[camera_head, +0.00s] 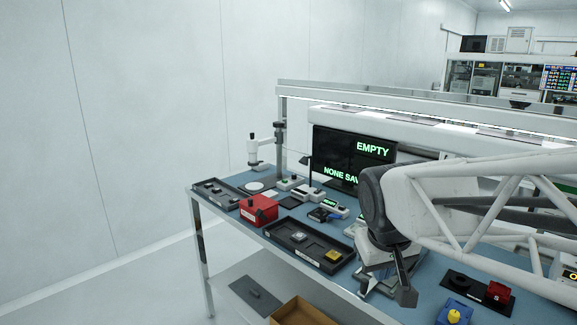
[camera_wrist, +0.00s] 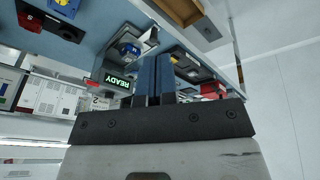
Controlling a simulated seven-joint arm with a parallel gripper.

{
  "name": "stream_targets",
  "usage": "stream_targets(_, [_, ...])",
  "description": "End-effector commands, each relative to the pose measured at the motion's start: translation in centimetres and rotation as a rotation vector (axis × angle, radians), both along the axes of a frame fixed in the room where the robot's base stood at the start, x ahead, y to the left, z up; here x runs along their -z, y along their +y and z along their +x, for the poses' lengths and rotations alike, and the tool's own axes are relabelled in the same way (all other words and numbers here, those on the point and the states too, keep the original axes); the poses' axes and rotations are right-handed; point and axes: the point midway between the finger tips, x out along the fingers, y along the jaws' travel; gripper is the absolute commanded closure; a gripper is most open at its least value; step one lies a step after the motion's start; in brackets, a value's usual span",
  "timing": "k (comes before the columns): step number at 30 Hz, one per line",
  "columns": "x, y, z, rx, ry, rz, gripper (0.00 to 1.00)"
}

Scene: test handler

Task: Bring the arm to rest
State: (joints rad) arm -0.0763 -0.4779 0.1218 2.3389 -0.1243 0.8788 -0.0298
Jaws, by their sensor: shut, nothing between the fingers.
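My arm reaches in from the right in the head view, with its white lattice link over the bench (camera_head: 345,222). Its dark wrist joint bends downward. My gripper (camera_head: 404,295) hangs over the bench's front part, tilted, and looks small and dark there. In the wrist view my gripper's two fingers (camera_wrist: 155,58) stand side by side, shut, with nothing seen between them. The wrist view is turned over, with the bench toward the top. Whether the fingertips touch anything below is hard to tell; they seem clear of the bench items.
A black tray (camera_head: 282,236), a red box (camera_head: 259,210) and a monitor reading EMPTY (camera_head: 340,150) stand left of my arm. A dark plate with a red block (camera_head: 498,292) and a blue-yellow unit (camera_head: 455,313) lie right. An open crate (camera_head: 301,311) sits below the bench.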

Motion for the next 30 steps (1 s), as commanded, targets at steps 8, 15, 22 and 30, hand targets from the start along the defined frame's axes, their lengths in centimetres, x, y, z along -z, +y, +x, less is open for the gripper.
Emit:
stream_targets(8, [2.7, -1.5, -8.1, 0.121, 0.032, 0.075, 1.00])
stream_targets(15, [4.2, -1.8, -11.4, 0.173, 0.047, 0.110, 1.00])
stream_targets(22, [4.4, -1.9, -11.8, 0.179, 0.050, 0.114, 1.00])
stream_targets(30, [4.4, -1.9, -11.8, 0.179, 0.050, 0.113, 1.00])
